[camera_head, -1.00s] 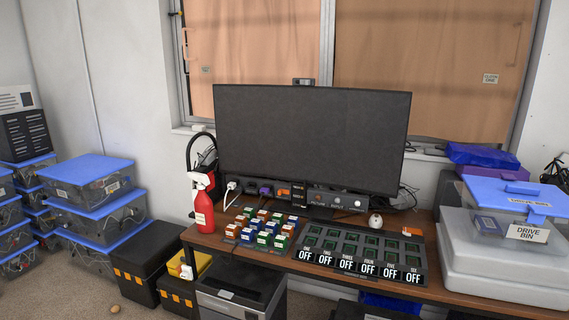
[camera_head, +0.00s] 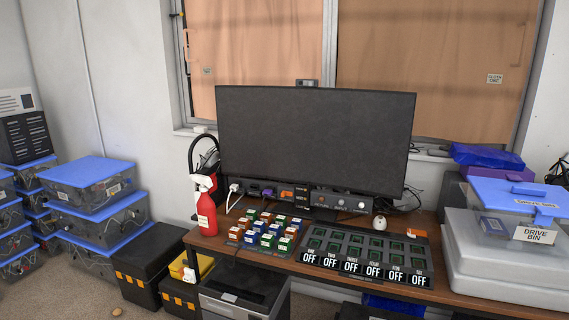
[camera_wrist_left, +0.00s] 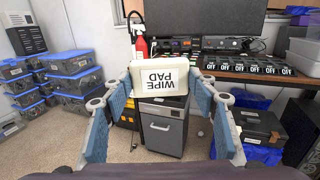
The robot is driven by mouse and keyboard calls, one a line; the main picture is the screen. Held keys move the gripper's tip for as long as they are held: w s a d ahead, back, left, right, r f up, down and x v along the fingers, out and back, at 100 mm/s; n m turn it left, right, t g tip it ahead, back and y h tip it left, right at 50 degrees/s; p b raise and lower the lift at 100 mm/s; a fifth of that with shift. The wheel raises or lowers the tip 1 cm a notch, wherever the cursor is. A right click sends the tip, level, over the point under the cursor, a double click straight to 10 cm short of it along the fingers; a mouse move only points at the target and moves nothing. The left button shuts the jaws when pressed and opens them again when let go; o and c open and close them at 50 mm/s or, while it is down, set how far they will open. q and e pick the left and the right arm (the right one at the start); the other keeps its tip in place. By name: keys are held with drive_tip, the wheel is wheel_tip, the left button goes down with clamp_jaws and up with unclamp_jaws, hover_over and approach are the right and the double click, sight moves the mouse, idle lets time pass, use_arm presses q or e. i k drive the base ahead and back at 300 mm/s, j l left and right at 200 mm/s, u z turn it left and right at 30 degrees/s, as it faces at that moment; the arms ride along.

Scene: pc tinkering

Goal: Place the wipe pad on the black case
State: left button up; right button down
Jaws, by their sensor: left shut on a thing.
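The wipe pad (camera_wrist_left: 158,81) is a white block with an upside-down "WIPE PAD" label in the left wrist view. My left gripper (camera_wrist_left: 160,89) is shut on it, with a blue-lined finger at each side. The pad is held up in front of the desk and hides part of the view behind it. A dark case with a handle (camera_wrist_left: 258,124) stands low at the right in the left wrist view. Black boxes with orange marks (camera_head: 143,272) stand left of the desk in the head view. I cannot tell which is the black case. My right gripper is in neither view.
The desk (camera_head: 458,284) holds a monitor (camera_head: 315,140), a red spray bottle (camera_head: 206,212), small coloured blocks and a clear drive bin (camera_head: 520,232). Blue-lidded boxes (camera_head: 88,172) are stacked at the left. A grey cabinet (camera_wrist_left: 163,132) stands below the pad.

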sight(136, 254)
drive_tip(key=i+j, duration=0.25)
drive_tip(key=j, duration=0.25)
drive_tip(key=i+j+z, duration=0.15)
drive_tip(key=j, duration=0.35)
drive_tip(key=i+j, duration=0.3)
drive_tip(key=j, duration=0.2)
drive_tip(key=i+j+z, duration=0.1)
drive_tip(key=i+j, duration=0.15)
drive_tip(key=j, duration=0.25)
drive_tip(key=i+j, duration=0.2)
drive_tip(key=j, duration=0.35)
drive_tip(key=i+j+z, duration=0.15)
drive_tip(key=j, duration=0.4)
drive_tip(key=i+j, duration=0.2)
drive_tip(key=j, duration=0.35)
drive_tip(key=i+j+z, duration=0.1)
drive_tip(key=j, duration=0.45)
drive_tip(key=i+j, duration=0.15)
drive_tip(key=j, duration=0.25)
drive_tip(key=i+j, duration=0.2)
drive_tip(key=j, duration=0.2)
drive_tip(key=i+j+z, duration=0.1)
drive_tip(key=j, duration=0.25)
drive_tip(key=i+j, duration=0.2)
drive_tip(key=j, duration=0.2)
drive_tip(key=i+j, duration=0.15)
drive_tip(key=j, duration=0.25)
drive_tip(key=z, duration=0.05)
